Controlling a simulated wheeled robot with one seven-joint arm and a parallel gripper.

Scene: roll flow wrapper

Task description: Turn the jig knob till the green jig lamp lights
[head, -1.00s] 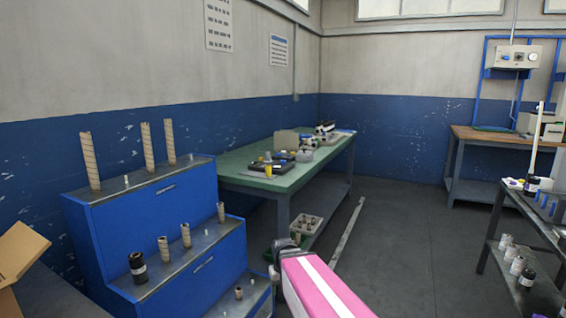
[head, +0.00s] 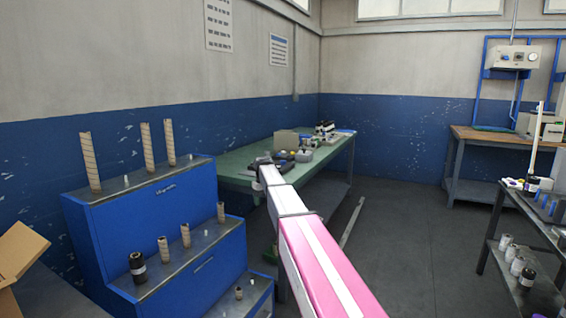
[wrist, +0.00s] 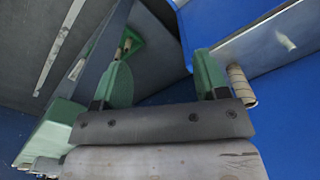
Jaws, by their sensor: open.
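My gripper (head: 262,163) is at the end of my outstretched arm, in front of the near edge of the green-topped table (head: 235,178). In the wrist view its two green fingers (wrist: 163,78) stand wide apart with nothing between them. Several small devices, including a grey box (head: 286,140), stand on that table, partly hidden by my arm. A grey control box (head: 514,57) with a round dial hangs on a blue frame at the back right. I cannot tell which item carries the jig knob, and no lit green lamp can be made out.
A blue stepped cabinet (head: 160,210) with cardboard tubes stands at the left, close to my gripper in the wrist view (wrist: 250,55). A wooden bench (head: 480,135) is at the back right. A dark rack (head: 500,205) stands at the right.

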